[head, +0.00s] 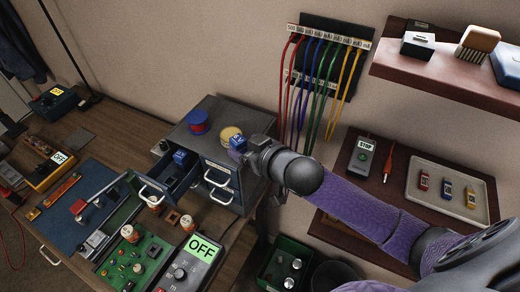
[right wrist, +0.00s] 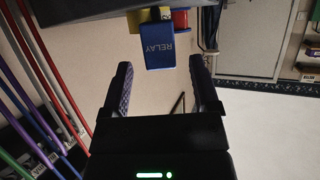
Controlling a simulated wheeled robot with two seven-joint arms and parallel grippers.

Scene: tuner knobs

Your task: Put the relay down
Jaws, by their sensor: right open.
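The blue relay (right wrist: 160,47), labelled RELAY, is between and slightly beyond the fingertips of my right gripper (right wrist: 160,64) in the right wrist view. A gap shows on each side of it, so the jaws are open and not closed on it. In the head view the relay (head: 236,142) shows as a small blue block at the end of my right arm, by the top of the grey drawer cabinet (head: 208,106). My right gripper (head: 246,152) is mostly hidden there by my wrist. Whether the relay rests fully on the cabinet top is hard to tell. My left gripper is not in view.
A yellow spool (head: 230,133) and a blue-and-red spool (head: 198,122) stand on the cabinet. An open drawer (head: 168,178) holds another blue block (head: 180,156). Coloured cables (head: 318,85) hang on the wall nearby. The workbench at left is crowded.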

